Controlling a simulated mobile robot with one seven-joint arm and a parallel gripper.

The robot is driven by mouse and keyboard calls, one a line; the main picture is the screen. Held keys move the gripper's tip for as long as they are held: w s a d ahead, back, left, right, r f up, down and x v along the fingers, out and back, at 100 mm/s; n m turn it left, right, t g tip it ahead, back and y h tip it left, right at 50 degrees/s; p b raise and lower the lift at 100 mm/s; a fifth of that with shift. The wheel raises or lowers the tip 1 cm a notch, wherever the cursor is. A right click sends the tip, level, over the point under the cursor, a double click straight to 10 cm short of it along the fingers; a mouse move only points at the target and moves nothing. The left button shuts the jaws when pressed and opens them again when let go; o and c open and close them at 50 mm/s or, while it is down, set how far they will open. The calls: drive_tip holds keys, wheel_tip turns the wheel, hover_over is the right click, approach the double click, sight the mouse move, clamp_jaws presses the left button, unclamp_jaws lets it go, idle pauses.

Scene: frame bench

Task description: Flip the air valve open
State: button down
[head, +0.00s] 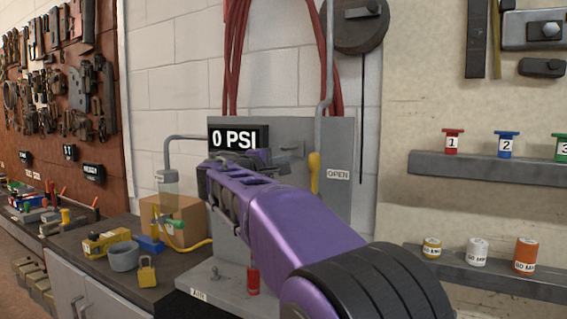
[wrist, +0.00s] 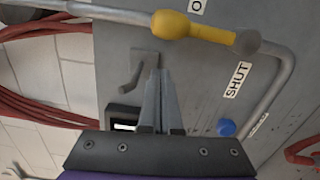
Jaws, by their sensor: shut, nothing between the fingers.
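The air valve's yellow handle (head: 314,172) stands upright on the grey panel (head: 338,135), in line with the pipe. A label reading OPEN (head: 338,174) is to its right. In the wrist view the yellow handle (wrist: 200,30) crosses the top, its grey pivot at its right end, with a SHUT label (wrist: 235,80) near the pivot. My gripper (wrist: 157,70) is shut and empty, its fingertips below the handle in that view and apart from it. In the head view my arm hides the panel's lower middle and the fingertips cannot be made out.
A display (head: 237,138) reads 0 PSI. A grey bent hook (wrist: 135,78) on the panel is close beside my fingertips. A blue knob (wrist: 226,127) is near the bent pipe. Red hoses (head: 240,55) hang above. A cardboard box (head: 158,218) and a padlock (head: 147,272) sit on the bench.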

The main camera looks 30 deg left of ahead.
drive_tip(key=s+a, duration=0.1)
drive_tip(key=s, duration=0.9)
drive_tip(key=shift+a+b, duration=0.3)
drive_tip(key=shift+b, duration=0.15)
